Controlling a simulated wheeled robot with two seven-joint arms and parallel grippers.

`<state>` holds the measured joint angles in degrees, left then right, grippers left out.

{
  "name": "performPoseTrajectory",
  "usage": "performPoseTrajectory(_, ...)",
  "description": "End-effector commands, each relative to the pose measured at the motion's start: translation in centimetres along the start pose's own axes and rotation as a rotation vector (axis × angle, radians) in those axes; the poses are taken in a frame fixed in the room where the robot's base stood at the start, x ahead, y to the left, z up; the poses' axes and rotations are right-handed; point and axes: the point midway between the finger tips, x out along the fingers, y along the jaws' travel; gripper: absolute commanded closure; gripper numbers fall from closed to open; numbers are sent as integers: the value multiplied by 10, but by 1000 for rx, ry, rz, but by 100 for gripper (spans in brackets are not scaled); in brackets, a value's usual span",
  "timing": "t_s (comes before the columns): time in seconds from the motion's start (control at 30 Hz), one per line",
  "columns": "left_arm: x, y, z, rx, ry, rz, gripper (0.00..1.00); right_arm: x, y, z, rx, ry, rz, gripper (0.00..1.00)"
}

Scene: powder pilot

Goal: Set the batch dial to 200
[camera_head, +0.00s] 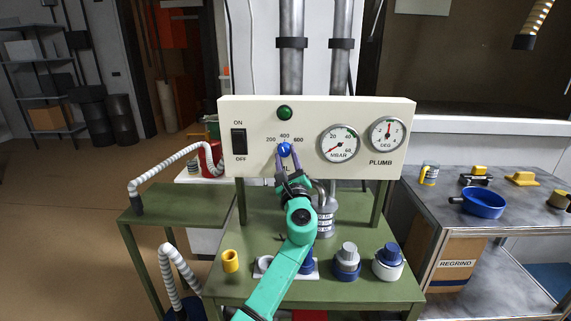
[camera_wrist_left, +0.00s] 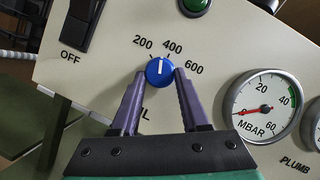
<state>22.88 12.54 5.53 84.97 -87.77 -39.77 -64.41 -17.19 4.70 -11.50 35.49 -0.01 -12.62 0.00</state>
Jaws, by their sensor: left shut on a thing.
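The batch dial (camera_head: 285,149) is a small blue knob with a white mark on the cream panel (camera_head: 348,108), below the labels 200, 400 and 600. In the left wrist view the dial (camera_wrist_left: 159,71) has its white mark pointing between 200 and 400. My left gripper (camera_head: 284,158) reaches up to the panel from the front. Its purple fingers, seen in the left wrist view (camera_wrist_left: 158,82), are shut on the dial from both sides. The lettering under the dial is mostly hidden by the gripper. My right gripper is not in view.
The panel also bears a black ON/OFF switch (camera_head: 239,142), a green button (camera_head: 285,113), an MBAR gauge (camera_head: 339,144) and a DEG gauge (camera_head: 387,134). Below, the green table (camera_head: 345,292) holds a yellow cup (camera_head: 230,261) and capped containers (camera_head: 347,262).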

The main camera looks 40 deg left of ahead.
Motion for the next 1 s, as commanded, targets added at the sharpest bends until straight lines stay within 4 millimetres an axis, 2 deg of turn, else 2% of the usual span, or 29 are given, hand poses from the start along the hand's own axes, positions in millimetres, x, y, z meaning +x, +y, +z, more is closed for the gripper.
performPoseTrajectory(0.1,-1,0,-3,-105,0,43,100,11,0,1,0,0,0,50)
performPoseTrajectory(0.5,0,-4,-1,-421,2,175,100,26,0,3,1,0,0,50)
performPoseTrajectory(0.7,0,-5,0,-523,2,219,100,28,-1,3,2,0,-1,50)
performPoseTrajectory(1.0,0,-6,0,-588,2,247,100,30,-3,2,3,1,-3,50)
